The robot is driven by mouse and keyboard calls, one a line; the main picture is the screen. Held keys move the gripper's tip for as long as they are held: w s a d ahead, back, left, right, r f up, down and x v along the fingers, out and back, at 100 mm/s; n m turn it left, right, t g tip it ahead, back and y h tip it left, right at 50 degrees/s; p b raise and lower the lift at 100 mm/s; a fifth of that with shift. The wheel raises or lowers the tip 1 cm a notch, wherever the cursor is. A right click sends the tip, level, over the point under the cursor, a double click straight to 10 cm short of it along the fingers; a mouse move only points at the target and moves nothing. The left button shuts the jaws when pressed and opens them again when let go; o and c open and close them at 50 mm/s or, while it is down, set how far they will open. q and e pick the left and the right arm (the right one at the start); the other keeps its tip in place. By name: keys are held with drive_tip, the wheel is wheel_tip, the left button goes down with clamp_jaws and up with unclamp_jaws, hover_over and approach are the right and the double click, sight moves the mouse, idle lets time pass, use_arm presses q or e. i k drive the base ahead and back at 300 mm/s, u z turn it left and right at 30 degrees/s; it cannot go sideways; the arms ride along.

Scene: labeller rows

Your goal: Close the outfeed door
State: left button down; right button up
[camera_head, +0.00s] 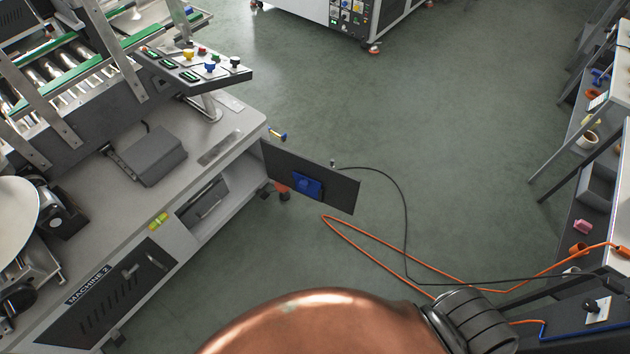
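An open dark door panel (335,188) stands out from the right end of the white machine cabinet (240,150). Its left edge meets the cabinet corner, and its free edge points right, over the floor. A blue holder (307,186) sits on its face. No label naming it as the outfeed door can be read. Beside it, the cabinet front has an opening with a dark grey panel (203,203). Another dark door (105,297), marked MACHINE 2, lies flush in the front at lower left. Neither of my grippers is in view.
A tilted control panel (195,66) with coloured buttons overhangs the cabinet. An orange cable (372,254) and a black cable (405,215) lie on the floor right of the door. Shelving with items (590,180) lines the right side. Green floor (450,120) between is mostly clear.

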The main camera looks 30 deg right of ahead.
sight(340, 190)
drive_tip(key=k, duration=0.3)
drive_tip(key=z, duration=2.1)
drive_tip(key=i, duration=4)
drive_tip(key=u, duration=4.25)
